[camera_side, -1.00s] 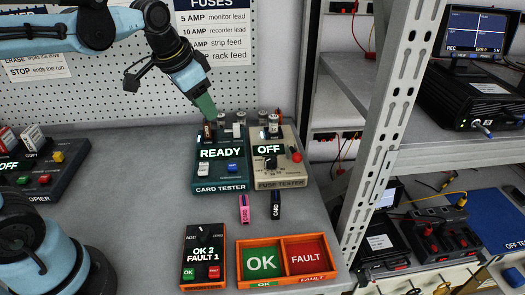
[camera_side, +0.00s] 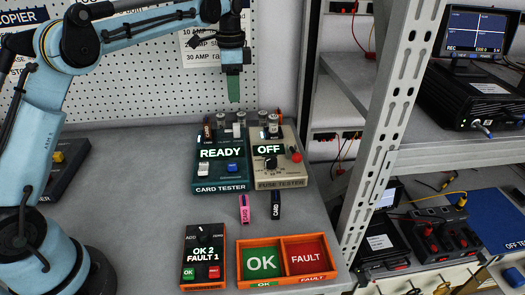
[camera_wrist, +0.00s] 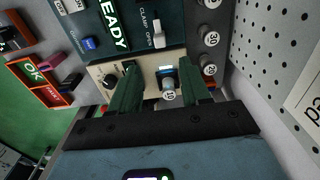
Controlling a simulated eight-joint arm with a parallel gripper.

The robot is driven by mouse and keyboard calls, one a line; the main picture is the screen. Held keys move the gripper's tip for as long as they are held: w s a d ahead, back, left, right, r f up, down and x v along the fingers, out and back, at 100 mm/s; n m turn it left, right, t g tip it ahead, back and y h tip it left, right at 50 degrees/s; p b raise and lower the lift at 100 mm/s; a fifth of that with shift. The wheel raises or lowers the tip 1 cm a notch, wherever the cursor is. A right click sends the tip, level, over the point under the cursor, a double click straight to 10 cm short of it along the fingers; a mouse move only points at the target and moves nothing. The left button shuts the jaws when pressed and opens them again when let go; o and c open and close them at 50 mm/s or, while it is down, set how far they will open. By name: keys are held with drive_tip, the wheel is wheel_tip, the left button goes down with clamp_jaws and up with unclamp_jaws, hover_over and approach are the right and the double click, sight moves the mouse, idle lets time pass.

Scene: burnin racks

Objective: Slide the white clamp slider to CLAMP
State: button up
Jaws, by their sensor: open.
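The teal card tester (camera_side: 219,182) shows READY on its display. Its small white clamp slider (camera_side: 239,130) stands near its back edge. In the wrist view the white slider (camera_wrist: 157,32) lies beside the CLAMP and OPEN labels, seemingly nearer the OPEN end. My gripper (camera_side: 233,98) hangs fingers down, well above the back of the testers. In the wrist view my gripper's green fingers (camera_wrist: 163,100) are apart, with nothing held between them. A post cap marked 10 shows beyond the gap, and the slider lies off beyond the fingers.
The fuse tester (camera_side: 281,180), reading OFF, stands right of the card tester. Several numbered posts (camera_wrist: 209,70) stand behind. Two cards, pink (camera_side: 244,208) and dark (camera_side: 276,205), lie in front. An orange OK/FAULT tray (camera_side: 285,284) and a counter box (camera_side: 203,230) are nearer.

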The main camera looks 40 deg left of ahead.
sight(236, 124)
wheel_tip(236, 124, down, 12)
drive_tip(key=shift+r, duration=0.1)
idle(0.5)
clamp_jaws()
